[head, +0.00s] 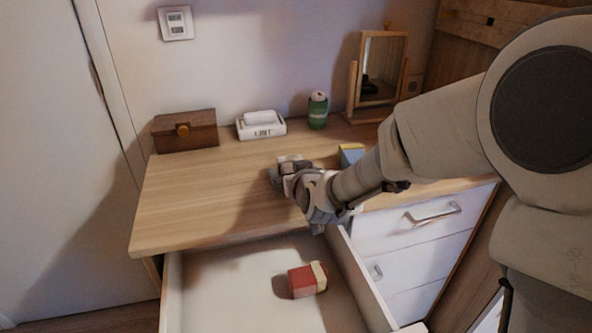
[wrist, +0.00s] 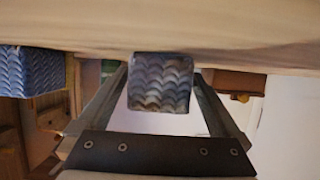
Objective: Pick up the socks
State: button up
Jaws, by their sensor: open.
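A grey block-shaped bundle with a wavy knit pattern, which looks like folded socks (wrist: 160,82), sits on the desk in the wrist view. My gripper (wrist: 161,72) is open, with one finger on each side of the bundle; I cannot tell whether they touch it. In the head view my gripper (head: 285,173) is low over the middle of the desk and largely hides this bundle. A similar blue patterned bundle (wrist: 30,72) lies to the left in the wrist view; it shows as a blue and yellow piece (head: 351,153) behind my arm in the head view.
A red and cream bundle (head: 307,280) lies in the open drawer (head: 225,300) below the desk (head: 190,205). A wooden box (head: 185,131), white tissue box (head: 261,125), green can (head: 318,110) and mirror (head: 382,70) stand along the back. The desk's left front is clear.

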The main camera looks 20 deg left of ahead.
jog(key=c, duration=1.4)
jog(key=shift+r, duration=0.1)
